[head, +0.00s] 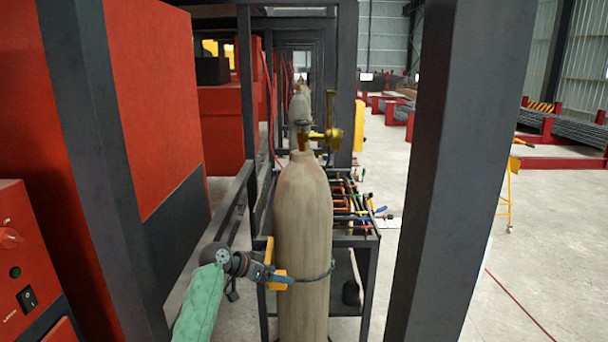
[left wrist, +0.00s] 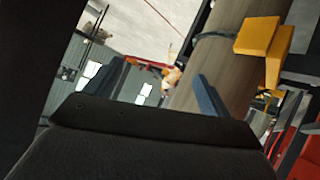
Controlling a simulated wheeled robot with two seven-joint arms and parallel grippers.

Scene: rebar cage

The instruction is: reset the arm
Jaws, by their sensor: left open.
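My left arm comes in from the lower left of the head view in a green sleeve. My left gripper (head: 283,278) is open and empty, in front of the lower part of a tall tan gas cylinder (head: 303,212). In the left wrist view the two fingers of my left gripper (left wrist: 155,90) stand wide apart with nothing between them. The cylinder (left wrist: 225,62) passes behind the right finger there; I cannot tell whether they touch. My right gripper is in neither view.
A brass valve (head: 326,135) tops the cylinder. A yellow bracket (left wrist: 262,38) sits against its side. A tool rack (head: 350,210) stands behind it. Dark steel posts (head: 445,150) rise on both sides. A red control panel (head: 25,260) is at lower left. Floor at right is open.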

